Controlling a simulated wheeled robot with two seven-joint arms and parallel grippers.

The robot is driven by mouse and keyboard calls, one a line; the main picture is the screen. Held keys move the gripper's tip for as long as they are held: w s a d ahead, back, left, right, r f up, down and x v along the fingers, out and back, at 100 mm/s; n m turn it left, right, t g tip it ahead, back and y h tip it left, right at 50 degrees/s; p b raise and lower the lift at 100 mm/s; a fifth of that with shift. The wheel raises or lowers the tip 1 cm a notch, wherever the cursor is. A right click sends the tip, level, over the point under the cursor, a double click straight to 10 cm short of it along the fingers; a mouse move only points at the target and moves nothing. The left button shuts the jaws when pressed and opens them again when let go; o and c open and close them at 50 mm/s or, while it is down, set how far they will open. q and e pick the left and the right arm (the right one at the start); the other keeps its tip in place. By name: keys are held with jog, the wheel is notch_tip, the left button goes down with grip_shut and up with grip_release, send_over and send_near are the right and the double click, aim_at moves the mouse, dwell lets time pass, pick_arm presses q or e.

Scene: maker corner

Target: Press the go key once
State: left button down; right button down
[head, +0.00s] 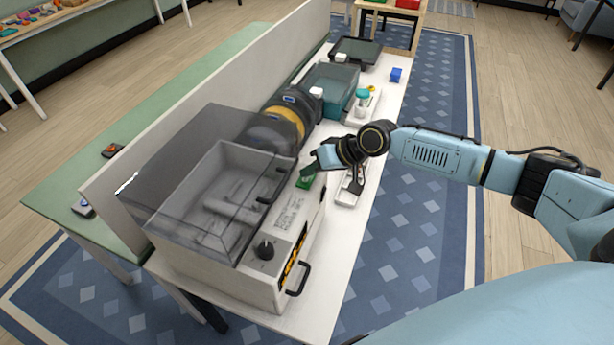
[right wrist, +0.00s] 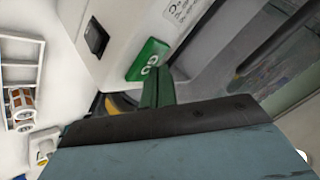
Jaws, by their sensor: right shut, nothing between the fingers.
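The green go key (head: 306,181) is on the front panel of a white machine with a clear lid (head: 150,190). In the right wrist view the key (right wrist: 149,59) is a bright green block with white marks. My right gripper (head: 312,167) is shut and empty, its fingertips right by the key in the head view. In the right wrist view the shut fingertips (right wrist: 158,80) come up to the key's lower edge. I cannot tell whether they touch it. My left gripper is not in view.
A dark knob (head: 265,249) and a black handle (head: 297,278) are on the machine's near end. A black and yellow round device (head: 290,115), a green bin (head: 330,85) and a blue item (head: 396,75) stand farther back. A white partition (head: 210,95) runs along the left.

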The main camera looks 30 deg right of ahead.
aim_at(311, 179)
jog(key=shift+f, duration=0.25)
dwell(0.4)
jog(key=shift+r+p, duration=0.45)
jog(key=shift+p, duration=0.05)
jog(key=shift+r, duration=0.1)
notch_tip(311, 179, up, 6)
jog(key=p, duration=0.5)
jog(key=shift+p, duration=0.4)
dwell(0.3)
